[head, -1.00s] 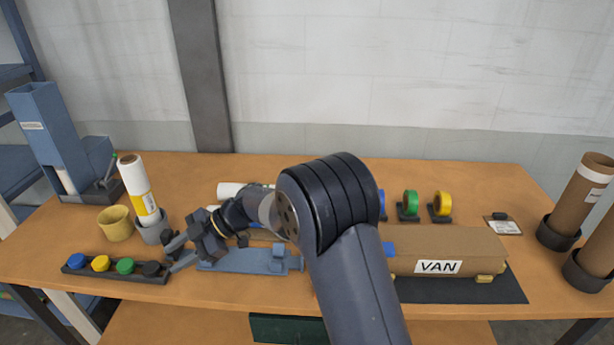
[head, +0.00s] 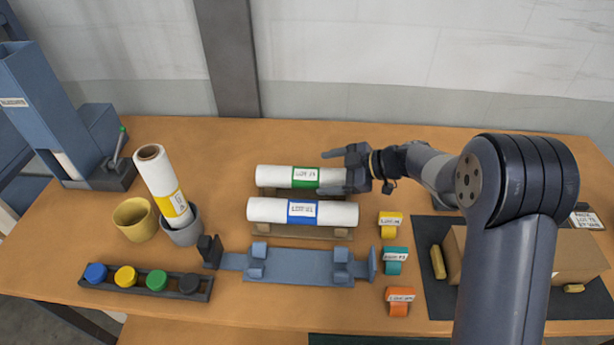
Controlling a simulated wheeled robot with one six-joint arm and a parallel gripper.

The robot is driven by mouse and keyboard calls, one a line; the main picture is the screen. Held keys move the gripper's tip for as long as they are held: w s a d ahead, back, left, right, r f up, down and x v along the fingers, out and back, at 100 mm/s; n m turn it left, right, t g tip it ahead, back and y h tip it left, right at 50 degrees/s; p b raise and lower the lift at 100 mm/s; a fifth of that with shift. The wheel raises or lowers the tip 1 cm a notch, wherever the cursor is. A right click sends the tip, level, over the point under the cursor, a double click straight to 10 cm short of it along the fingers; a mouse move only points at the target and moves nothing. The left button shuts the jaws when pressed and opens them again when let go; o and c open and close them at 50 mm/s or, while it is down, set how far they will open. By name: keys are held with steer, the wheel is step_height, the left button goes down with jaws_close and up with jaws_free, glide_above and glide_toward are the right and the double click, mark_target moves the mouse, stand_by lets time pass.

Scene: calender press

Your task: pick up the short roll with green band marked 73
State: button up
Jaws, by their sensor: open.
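The short white roll with the green band (head: 290,177) lies on its side at the back of a low rack in the head view. The number on its tag is too small to read surely. My gripper (head: 328,172) is open and empty at the roll's right end, its fingers pointing left. One finger appears behind the roll and one in front of or over it; I cannot tell whether they touch it. The gripper hides the roll's right end.
A white roll with a blue band (head: 270,211) lies just in front, parallel. A yellow-banded roll (head: 161,184) leans in a grey cup (head: 184,232). A blue-grey cradle (head: 300,266) and small tagged tape rolls (head: 396,262) are nearer. A brown box (head: 580,262) is right.

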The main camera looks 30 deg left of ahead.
mark_target(317, 174)
steer(key=x, duration=0.4)
steer(key=shift+s+a+p, duration=0.15)
steer(key=shift+a+p, duration=0.15)
steer(key=shift+p, duration=0.05)
steer(key=shift+c, duration=0.6)
steer(key=c, duration=1.1)
